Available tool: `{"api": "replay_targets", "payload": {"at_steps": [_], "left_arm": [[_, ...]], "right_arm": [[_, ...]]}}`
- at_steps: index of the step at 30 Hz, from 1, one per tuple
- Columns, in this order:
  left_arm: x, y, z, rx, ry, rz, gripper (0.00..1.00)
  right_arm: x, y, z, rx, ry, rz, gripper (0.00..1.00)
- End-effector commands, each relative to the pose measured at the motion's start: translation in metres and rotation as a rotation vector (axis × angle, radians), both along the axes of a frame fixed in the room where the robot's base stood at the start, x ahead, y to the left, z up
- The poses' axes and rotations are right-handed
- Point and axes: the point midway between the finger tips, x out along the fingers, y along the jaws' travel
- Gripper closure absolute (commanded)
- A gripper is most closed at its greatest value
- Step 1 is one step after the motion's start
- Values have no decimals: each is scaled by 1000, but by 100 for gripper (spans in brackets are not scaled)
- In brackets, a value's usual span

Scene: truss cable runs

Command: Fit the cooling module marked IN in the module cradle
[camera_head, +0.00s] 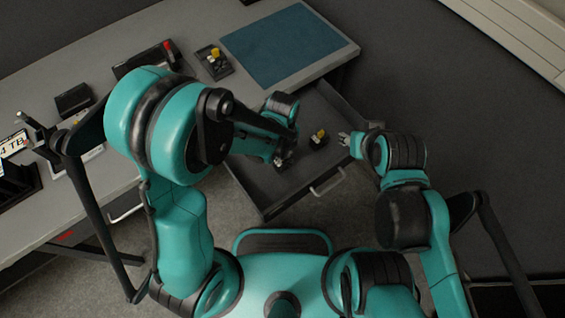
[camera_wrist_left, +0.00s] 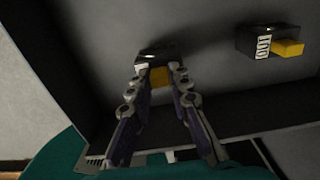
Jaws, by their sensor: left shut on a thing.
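My left gripper (camera_head: 283,160) reaches down into the open drawer. In the left wrist view its fingers (camera_wrist_left: 160,82) are shut on a dark module (camera_wrist_left: 153,54) with a yellow part (camera_wrist_left: 159,77) between them. A second dark module (camera_head: 319,140) lies apart on the drawer floor; the left wrist view shows its yellow handle (camera_wrist_left: 288,47) and white label (camera_wrist_left: 264,46). I cannot read IN on either module. My right gripper (camera_head: 345,139) is above the drawer's right side, empty; its finger gap is too small to judge. I cannot tell for certain which fixture is the module cradle.
The open drawer (camera_head: 265,205) has a front handle (camera_head: 328,182). On the grey bench are a blue mat (camera_head: 283,43), a dark fixture (camera_head: 221,68) with a yellow-topped part, a dark tray (camera_head: 125,66) and a black block (camera_head: 73,100). Racks stand at far left.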

Motion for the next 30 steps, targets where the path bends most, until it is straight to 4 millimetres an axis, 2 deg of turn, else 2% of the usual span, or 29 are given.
{"api": "replay_targets", "payload": {"at_steps": [15,25,30], "left_arm": [[0,0,29,0,0,0,100],[0,0,39,0,0,0,100],[0,0,53,0,0,0,100]], "right_arm": [[0,0,22,0,0,0,60],[0,0,29,0,0,0,60],[0,0,40,0,0,0,60]]}}
